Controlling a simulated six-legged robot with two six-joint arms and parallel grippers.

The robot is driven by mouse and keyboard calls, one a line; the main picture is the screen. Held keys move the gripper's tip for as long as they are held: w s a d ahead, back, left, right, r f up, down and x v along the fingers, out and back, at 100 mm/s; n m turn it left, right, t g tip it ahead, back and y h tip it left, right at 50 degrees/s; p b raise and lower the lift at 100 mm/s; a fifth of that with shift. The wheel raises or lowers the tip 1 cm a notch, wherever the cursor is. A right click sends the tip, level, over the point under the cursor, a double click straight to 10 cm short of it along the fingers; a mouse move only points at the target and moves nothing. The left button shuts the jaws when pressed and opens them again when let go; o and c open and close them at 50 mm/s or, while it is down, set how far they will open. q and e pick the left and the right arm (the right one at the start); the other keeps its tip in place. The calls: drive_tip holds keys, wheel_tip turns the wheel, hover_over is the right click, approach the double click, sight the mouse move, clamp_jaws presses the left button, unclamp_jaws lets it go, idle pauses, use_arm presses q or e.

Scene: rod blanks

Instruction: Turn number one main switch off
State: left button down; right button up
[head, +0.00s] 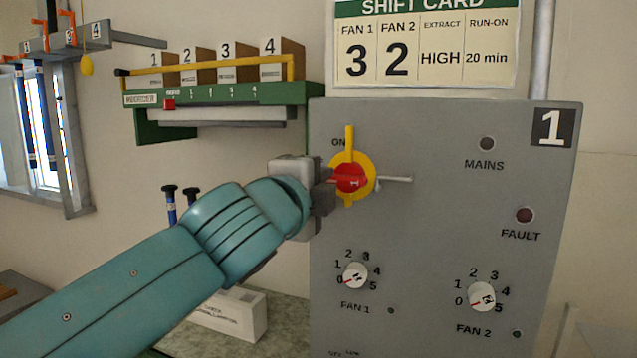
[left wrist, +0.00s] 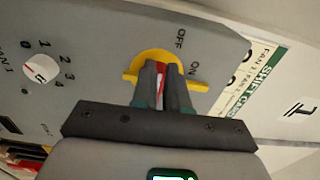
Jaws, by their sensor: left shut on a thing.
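The grey panel (head: 440,230) marked 1 (head: 551,128) carries a main switch with a red knob (head: 352,187) on a yellow plate (head: 368,165). A yellow bar (head: 349,135) stands upright there beside the ON label. In the left wrist view, ON and OFF labels stand beside the yellow plate (left wrist: 147,59). My left gripper (head: 338,178) reaches in from the left and is shut on the red knob (left wrist: 160,88); its fingers hide part of it. The MAINS lamp (head: 487,144) looks dark grey, and the FAULT lamp (head: 524,215) dull red. My right gripper does not show.
The FAN 1 dial (head: 355,275) and FAN 2 dial (head: 482,296) sit below the switch. A thin grey bar (head: 397,179) shows right of the knob. A shift card (head: 430,45) hangs above, and a green rack (head: 215,95) is left of the panel.

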use_arm(q)
drive_tip(key=shift+r, duration=0.1)
drive_tip(key=c, duration=1.2)
unclamp_jaws()
drive_tip(key=shift+o, duration=0.3)
drive_tip(key=shift+w+d, duration=0.15)
drive_tip(key=b+v, duration=0.4)
drive_tip(key=v, duration=1.2)
drive_tip(key=shift+b, duration=0.35)
